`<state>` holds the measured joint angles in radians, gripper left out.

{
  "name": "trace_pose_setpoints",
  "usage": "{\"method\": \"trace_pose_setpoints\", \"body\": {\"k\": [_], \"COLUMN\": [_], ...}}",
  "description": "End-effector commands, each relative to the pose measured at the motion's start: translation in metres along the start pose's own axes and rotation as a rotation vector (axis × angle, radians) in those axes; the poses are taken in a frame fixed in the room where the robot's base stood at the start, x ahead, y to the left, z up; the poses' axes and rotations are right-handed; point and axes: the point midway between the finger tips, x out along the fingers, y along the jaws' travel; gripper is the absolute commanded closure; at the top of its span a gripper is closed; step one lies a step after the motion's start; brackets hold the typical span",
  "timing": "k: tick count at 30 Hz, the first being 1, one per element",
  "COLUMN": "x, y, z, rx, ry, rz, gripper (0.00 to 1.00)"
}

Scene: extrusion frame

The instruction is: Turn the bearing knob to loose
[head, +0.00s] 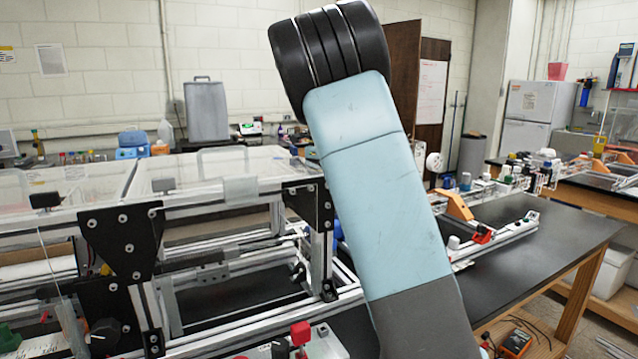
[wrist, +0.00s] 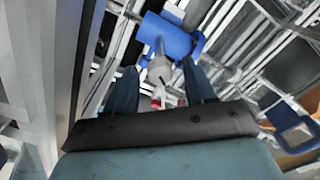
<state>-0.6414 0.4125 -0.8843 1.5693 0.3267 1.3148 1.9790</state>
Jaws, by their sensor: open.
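My gripper (wrist: 160,67) shows in the wrist view with its two dark blue fingers apart. A light grey rounded part (wrist: 160,72) with a dark line on it shows in the gap between the fingers, in front of a blue block (wrist: 168,36). I cannot tell whether this grey part is the bearing knob, or whether the fingers touch it. In the head view a black round knob (head: 105,333) sits low on the left of the extrusion frame (head: 240,250). My gripper is out of the head view, where my arm hides part of the frame.
Black bracket plates (head: 125,240) and clear panels (head: 220,170) top the frame. A red knob (head: 301,333) stands at the front. In the wrist view, metal rails surround the fingers, and another blue bracket (wrist: 288,128) is at the right. The black bench (head: 535,255) has free room.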

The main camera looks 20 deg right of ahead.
Motion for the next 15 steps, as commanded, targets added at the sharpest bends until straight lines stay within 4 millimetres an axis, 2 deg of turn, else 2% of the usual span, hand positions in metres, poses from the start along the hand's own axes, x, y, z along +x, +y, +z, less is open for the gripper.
{"method": "trace_pose_setpoints", "body": {"k": [4,15], "x": [-0.0001,-0.0003], "y": [0.0001,0.0002], "z": [0.0000,0.0002], "rx": [0.000,0.000], "ry": [0.000,0.000], "rz": [0.000,0.000], "gripper": [0.46,0.81]}}
